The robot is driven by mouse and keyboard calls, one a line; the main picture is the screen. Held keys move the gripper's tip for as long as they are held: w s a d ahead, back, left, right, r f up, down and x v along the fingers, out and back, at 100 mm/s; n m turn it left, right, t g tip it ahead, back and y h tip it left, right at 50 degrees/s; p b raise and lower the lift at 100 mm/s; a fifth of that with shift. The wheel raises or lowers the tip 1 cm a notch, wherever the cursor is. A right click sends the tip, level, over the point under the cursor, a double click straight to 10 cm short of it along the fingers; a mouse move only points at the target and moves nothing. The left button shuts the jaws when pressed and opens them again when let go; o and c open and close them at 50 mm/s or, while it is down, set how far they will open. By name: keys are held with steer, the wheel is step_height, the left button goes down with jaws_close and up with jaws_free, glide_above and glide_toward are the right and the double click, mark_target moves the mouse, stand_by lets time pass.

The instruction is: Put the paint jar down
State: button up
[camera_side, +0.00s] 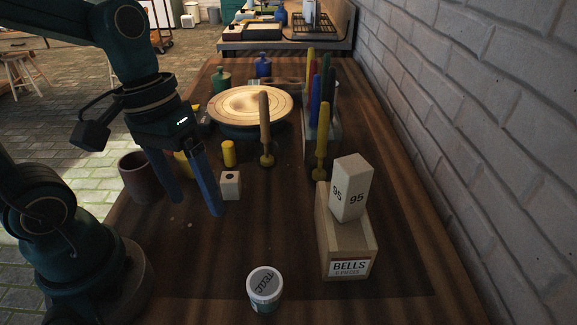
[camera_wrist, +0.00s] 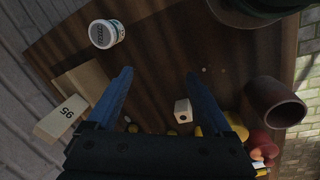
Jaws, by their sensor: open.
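My gripper (camera_side: 195,207) is open above the left part of the wooden bench; its blue fingers hold nothing. In the wrist view the gap between the fingers (camera_wrist: 160,73) shows bare bench. I cannot tell which jar is the paint jar. A small yellow jar (camera_side: 229,153) stands upright just right of the gripper, apart from it. More yellow shows partly hidden behind the fingers. A green jar (camera_side: 221,78) and a blue jar (camera_side: 263,67) stand at the back.
A small pale block (camera_side: 231,185) and a brown pot (camera_side: 137,178) are near the gripper. The round plate (camera_side: 272,103) lies behind. A box marked BELLS (camera_side: 348,268) bears a block marked 95 (camera_side: 350,188).

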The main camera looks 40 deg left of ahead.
steer(key=r+m+t+y, duration=0.1)
steer(key=r+t, duration=0.1)
steer(key=a+r+m+t+y, duration=0.1)
steer(key=m+t, duration=0.1)
steer(key=t, duration=0.1)
steer(key=shift+a+r+m, duration=0.2)
steer(key=shift+r+m, duration=0.1)
steer(key=shift+r, duration=0.1)
